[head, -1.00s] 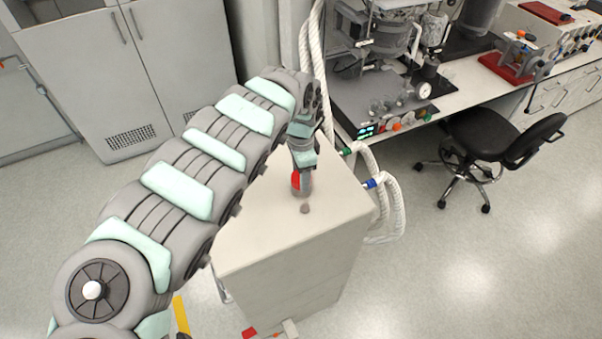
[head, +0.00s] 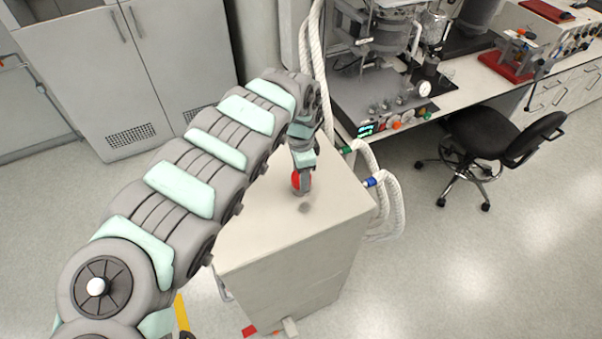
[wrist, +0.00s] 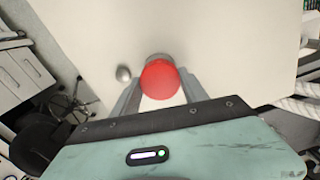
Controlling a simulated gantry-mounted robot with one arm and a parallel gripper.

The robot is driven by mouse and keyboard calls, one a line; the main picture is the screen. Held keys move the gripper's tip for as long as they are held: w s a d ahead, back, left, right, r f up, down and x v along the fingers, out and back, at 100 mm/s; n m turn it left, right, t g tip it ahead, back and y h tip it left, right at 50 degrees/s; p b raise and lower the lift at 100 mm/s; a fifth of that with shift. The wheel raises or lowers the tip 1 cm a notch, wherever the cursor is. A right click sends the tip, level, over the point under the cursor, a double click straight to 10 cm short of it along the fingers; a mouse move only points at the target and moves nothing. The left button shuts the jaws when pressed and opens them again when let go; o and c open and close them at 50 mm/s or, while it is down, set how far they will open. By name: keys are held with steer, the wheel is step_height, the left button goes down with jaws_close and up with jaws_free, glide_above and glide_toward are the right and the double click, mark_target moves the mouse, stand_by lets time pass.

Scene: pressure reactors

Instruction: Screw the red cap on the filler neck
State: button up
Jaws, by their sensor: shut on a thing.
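The red cap (head: 296,181) is between the fingers of my gripper (head: 302,186), over the top of the pale cabinet. In the wrist view the round red cap (wrist: 160,80) sits between the two grey fingertips of my gripper (wrist: 158,88), which are shut on it. A grey rounded part, apparently the filler neck (wrist: 158,56), shows just beyond the cap's edge. The cap hides most of it, so I cannot tell whether the two touch or whether the thread is engaged.
White hoses (head: 393,205) hang at the cabinet's right side. A bench with reactor equipment (head: 385,75) is behind, and a black chair (head: 490,135) stands to the right.

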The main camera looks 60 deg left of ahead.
steer(key=m+p, duration=0.1)
steer(key=m, duration=0.4)
steer(key=shift+r+p, duration=0.2)
steer(key=shift+p, duration=0.2)
steer(key=m+p, duration=0.1)
steer(key=m, duration=0.5)
steer(key=shift+f, duration=0.1)
steer(key=m, duration=1.1)
steer(key=o, duration=1.2)
steer(key=shift+o, duration=0.2)
